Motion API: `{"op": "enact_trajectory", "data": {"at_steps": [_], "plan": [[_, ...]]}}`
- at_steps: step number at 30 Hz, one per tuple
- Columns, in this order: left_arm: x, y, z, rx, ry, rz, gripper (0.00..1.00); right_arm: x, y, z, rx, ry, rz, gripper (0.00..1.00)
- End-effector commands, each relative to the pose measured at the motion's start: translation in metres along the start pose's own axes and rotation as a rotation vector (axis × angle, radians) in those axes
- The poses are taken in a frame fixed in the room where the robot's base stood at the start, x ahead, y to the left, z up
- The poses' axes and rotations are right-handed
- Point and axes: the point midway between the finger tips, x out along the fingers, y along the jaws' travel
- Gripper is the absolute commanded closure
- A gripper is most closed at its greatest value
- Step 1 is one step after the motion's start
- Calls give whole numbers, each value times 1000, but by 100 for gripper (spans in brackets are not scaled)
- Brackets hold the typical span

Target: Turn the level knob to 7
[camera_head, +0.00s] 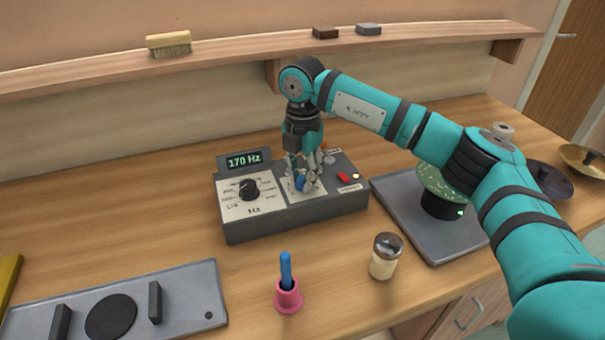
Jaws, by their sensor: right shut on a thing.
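A dark grey control box (294,220) stands on the wooden counter. Its display (244,161) reads 170 Hz. A black knob (249,189) sits on a white dial plate marked Hz on the left half. My right gripper (303,186) points down over the white plate on the box's right half. It is shut on a small blue knob (301,184), mostly hidden by the fingers. The knob's pointer and scale cannot be read. A red button (343,176) is right of the gripper. My left gripper is not in view.
A pink holder (288,297) with a blue stick and a shaker jar (386,256) stand in front of the box. A grey tray (415,212) holds a green speckled disc (437,182) at right. A grey plate (178,287) lies front left. A shelf (220,66) runs behind.

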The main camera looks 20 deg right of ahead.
Motion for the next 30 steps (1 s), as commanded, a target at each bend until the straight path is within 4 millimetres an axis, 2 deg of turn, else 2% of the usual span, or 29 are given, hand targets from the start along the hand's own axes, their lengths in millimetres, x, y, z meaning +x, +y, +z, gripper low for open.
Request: {"op": "enact_trajectory", "data": {"at_steps": [1,2,7,17,20,30], "plan": [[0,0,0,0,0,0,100,-4,1,2,3,-6,8,100],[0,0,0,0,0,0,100,-4,1,2,3,-6,8,72],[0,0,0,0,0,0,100,-2,1,2,2,-4,5,51],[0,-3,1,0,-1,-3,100,-5,0,1,0,-2,3,51],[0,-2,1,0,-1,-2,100,-18,1,1,0,-3,6,51],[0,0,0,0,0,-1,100,-88,1,1,2,-3,5,51]]}}
